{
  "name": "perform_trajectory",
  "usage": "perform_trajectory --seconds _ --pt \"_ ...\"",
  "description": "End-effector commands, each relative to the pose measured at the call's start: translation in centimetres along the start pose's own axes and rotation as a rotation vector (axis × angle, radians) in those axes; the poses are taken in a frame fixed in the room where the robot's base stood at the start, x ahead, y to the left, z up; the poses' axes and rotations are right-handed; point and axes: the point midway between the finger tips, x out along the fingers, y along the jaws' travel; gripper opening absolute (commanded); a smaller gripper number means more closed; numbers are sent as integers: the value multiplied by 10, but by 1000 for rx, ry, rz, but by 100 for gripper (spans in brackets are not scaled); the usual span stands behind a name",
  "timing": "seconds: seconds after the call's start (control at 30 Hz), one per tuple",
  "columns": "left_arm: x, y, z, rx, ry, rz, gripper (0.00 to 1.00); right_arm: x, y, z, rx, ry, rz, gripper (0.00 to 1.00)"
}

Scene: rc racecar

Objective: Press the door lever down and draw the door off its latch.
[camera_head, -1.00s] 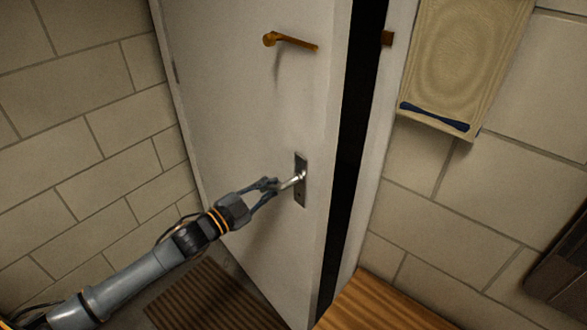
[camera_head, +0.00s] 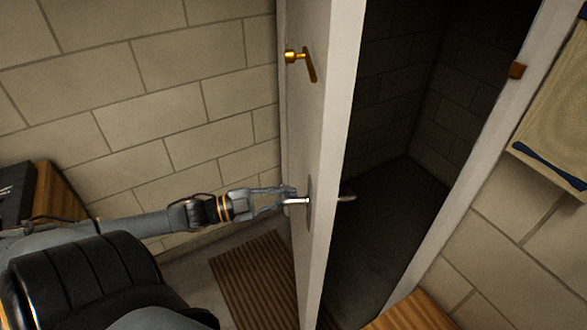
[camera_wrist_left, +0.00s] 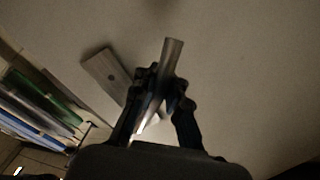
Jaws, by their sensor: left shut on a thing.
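The white door (camera_head: 336,130) stands well open, seen nearly edge-on in the head view, with a dark gap to its right. A silver door lever (camera_head: 296,201) sits low on the door's near face. My left gripper (camera_head: 287,198) is shut on this lever. In the left wrist view the lever (camera_wrist_left: 172,60) runs between the fingers of my left gripper (camera_wrist_left: 163,92), and its backplate (camera_wrist_left: 106,72) shows on the door face. Another handle end (camera_head: 347,197) sticks out on the far face. My right gripper is not in view.
A brass handle (camera_head: 302,62) sits higher on the door. Beyond the doorway is a dark room (camera_head: 385,220) with clear floor. The door frame (camera_head: 470,150) has a brown block (camera_head: 517,70). A brown slatted mat (camera_head: 255,275) lies on the floor by the tiled wall.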

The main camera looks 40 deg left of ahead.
Motion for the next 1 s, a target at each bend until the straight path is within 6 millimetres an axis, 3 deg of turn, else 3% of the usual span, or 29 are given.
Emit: perform_trajectory --seconds 0.13,0.17,0.27,0.67,0.87,1.0 --pt "0 2 0 1 1 2 0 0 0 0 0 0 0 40" --pt "0 2 0 1 1 2 16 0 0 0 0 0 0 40" --pt "0 2 0 1 2 2 36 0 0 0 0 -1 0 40" --pt "-3 1 0 -1 2 1 37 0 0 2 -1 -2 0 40" --pt "-27 2 0 -2 -2 3 37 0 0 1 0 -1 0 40" --pt "-53 3 1 -3 -3 4 37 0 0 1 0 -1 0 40"
